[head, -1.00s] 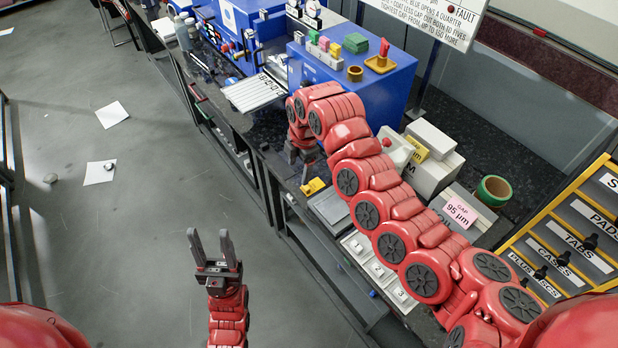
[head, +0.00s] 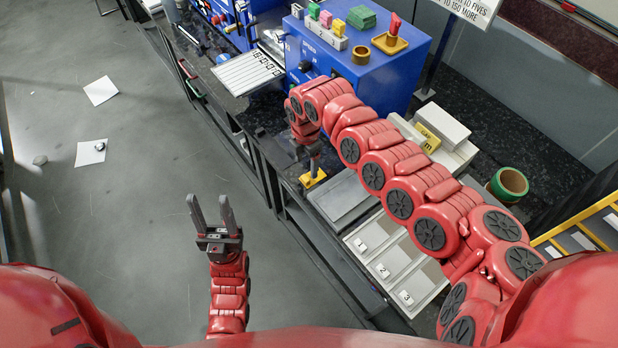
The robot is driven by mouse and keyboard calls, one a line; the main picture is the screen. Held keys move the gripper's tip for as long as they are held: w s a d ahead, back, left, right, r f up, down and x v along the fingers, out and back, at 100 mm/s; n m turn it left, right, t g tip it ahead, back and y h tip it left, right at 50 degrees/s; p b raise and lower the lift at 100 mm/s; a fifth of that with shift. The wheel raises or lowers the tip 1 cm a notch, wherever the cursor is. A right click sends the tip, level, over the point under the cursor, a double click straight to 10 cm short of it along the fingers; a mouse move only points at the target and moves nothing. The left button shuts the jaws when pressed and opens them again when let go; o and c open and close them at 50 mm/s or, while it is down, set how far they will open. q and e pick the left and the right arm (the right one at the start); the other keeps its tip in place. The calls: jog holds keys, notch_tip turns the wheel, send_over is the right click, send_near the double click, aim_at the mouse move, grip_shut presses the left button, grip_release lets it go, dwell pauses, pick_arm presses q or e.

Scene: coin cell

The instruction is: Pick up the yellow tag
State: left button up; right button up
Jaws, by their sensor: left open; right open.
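A small yellow piece (head: 314,180) lies on the dark bench near its front edge. My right gripper (head: 314,168) points down right at it; its fingers hide part of the piece, and I cannot tell whether they touch it. Another small yellow tag (head: 338,28) stands beside a pink one (head: 326,18) and a green one (head: 313,10) in a white holder on the blue machine. I cannot tell for sure which yellow thing is the tag. My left gripper (head: 212,213) is open and empty, over the floor in front of the bench.
The blue machine (head: 345,75) stands behind my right gripper. A grey plate (head: 342,198), a tray with numbered compartments (head: 395,262), white boxes with a yellow label (head: 428,137) and a green tape roll (head: 508,184) are to the right.

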aim_at(306, 177)
jog(key=shift+s+f, duration=0.15)
jog(key=shift+f, duration=0.35)
jog(key=shift+s+a+f+p, duration=0.1)
jog(key=shift+f+p, duration=0.2)
jog(key=shift+p, duration=0.1)
notch_tip(306, 177, down, 4)
jog(key=shift+r+p, duration=0.15)
jog(key=shift+p, duration=0.4)
jog(key=shift+f, duration=0.5)
grip_shut()
